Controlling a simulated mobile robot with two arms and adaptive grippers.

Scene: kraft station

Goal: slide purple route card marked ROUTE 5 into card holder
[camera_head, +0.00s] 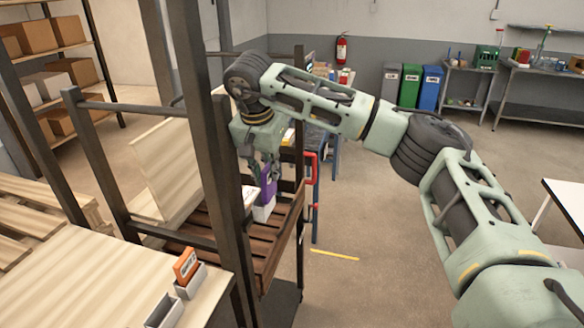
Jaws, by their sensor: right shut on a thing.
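The purple route card (268,187) is upright in my right gripper (263,172), whose fingers are shut on its upper part. A small white card holder (263,211) stands directly below the card on the brown slatted shelf. The card's lower edge meets the holder's top in the picture; I cannot tell whether it is inside the slot. The card's marking is too small to read. My left gripper is not in view.
A dark metal post (210,150) of the rack stands just left of my right gripper. An orange card (186,265) sits in a grey holder on the near wooden table (90,285), beside another holder (165,312). Open floor lies right of the rack.

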